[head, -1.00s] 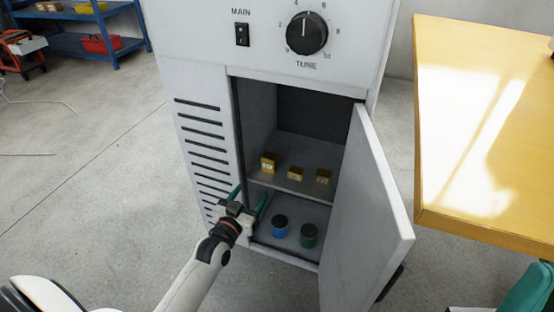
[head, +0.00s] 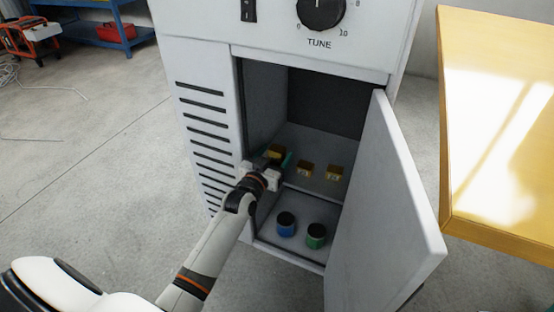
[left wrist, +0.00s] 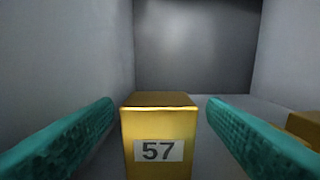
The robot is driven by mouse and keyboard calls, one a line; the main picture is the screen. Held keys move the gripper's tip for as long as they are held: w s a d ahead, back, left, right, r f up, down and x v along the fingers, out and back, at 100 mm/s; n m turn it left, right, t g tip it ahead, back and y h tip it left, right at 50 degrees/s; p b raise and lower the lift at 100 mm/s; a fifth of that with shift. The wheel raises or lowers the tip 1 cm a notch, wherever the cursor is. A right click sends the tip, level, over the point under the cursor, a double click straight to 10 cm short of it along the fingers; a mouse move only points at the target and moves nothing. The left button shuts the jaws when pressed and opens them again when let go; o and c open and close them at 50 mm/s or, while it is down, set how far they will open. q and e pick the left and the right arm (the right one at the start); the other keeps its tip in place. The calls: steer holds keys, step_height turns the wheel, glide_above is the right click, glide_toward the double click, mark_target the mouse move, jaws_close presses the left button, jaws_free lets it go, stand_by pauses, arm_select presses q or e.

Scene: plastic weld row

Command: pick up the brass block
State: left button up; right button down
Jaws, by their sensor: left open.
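A brass block (head: 275,150) stands at the left end of the cabinet's upper shelf. In the left wrist view this brass block (left wrist: 158,125) is upright, with a white label reading 57. My left gripper (head: 274,161) reaches into the open cabinet at that block and partly hides it in the head view. Its green fingers are open, one on each side of the block, with gaps showing in the wrist view. Two more brass blocks, a middle one (head: 304,169) and a right one (head: 333,172), stand to the right. My right gripper is not in view.
The cabinet door (head: 385,210) hangs open on the right. The cabinet's left inner wall (left wrist: 65,50) is close to the left finger. A blue container (head: 286,226) and a green one (head: 316,237) stand on the lower shelf. A yellow table (head: 490,215) stands at right.

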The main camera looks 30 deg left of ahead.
mark_target(280, 147)
arm_select(q)
steer(key=w, duration=0.1)
steer(key=w+b, duration=0.1)
steer(key=shift+w+a+f, duration=0.1)
steer(key=shift+w+f, duration=0.2)
steer(key=shift+w, duration=0.1)
steer(key=shift+w+r, duration=0.15)
steer(key=shift+w, duration=0.35)
steer(key=c, duration=1.4)
steer(key=shift+r, duration=0.15)
jaws_close()
